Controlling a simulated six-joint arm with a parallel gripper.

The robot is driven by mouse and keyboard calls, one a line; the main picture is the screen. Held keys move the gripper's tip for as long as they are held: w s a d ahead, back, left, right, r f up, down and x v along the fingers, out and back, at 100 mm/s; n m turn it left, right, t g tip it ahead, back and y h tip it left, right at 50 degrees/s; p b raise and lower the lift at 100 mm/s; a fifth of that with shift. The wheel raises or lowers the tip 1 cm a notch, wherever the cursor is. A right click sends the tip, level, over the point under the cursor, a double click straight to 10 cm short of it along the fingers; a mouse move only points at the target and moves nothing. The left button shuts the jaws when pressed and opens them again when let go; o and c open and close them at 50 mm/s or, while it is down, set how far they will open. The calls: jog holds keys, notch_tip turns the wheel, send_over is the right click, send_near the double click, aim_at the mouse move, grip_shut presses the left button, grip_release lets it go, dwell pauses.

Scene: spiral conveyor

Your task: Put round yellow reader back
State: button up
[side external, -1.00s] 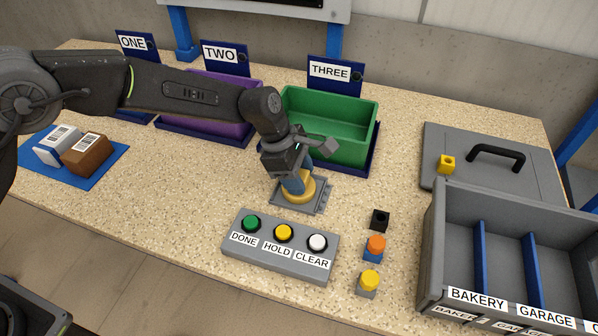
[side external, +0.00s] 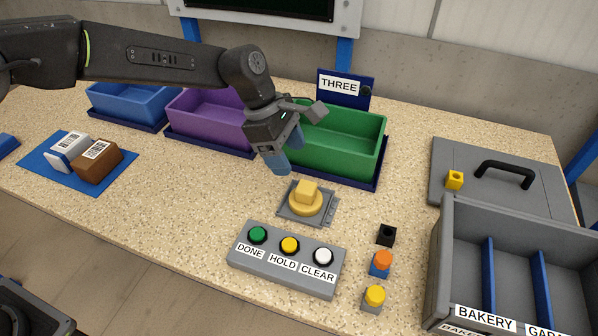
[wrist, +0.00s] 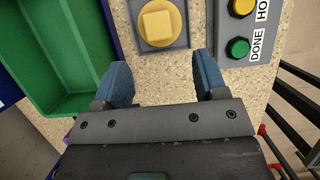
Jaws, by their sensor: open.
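The round yellow reader (side external: 305,198), a yellow disc with a square yellow block on top, sits on a square grey plate (side external: 286,213) on the counter, behind the button panel. It also shows at the top of the wrist view (wrist: 157,24), beyond the fingertips. My gripper (side external: 285,150) is above the counter, up and to the left of the reader, apart from it. Its two blue fingers are spread with nothing between them, as the wrist view also shows (wrist: 163,82).
A grey panel (side external: 285,262) with DONE, HOLD and CLEAR buttons stands in front. Green (side external: 345,160), purple (side external: 198,135) and blue bins (side external: 125,115) line the back. Two boxes lie on a blue mat (side external: 60,183). Small blocks and a grey divided bin (side external: 510,240) stand at right.

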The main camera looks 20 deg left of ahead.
jog(key=shift+v, duration=2)
jog(key=s+a+r+m+t+y, duration=0.25)
jog(key=s+a+r+m, duration=0.8)
jog(key=a, duration=0.55)
jog(key=s+a+f+m+t+y, duration=0.1)
jog(key=s+a+m, duration=0.2)
jog(key=s, duration=0.5)
jog(key=s+a+f+m+t+y, duration=0.1)
jog(key=s+a+m, duration=0.3)
jog(key=s, duration=0.4)
jog(key=shift+s+a+f+t, duration=0.25)
jog(key=shift+a+t, duration=0.3)
jog(key=shift+a, duration=0.35)
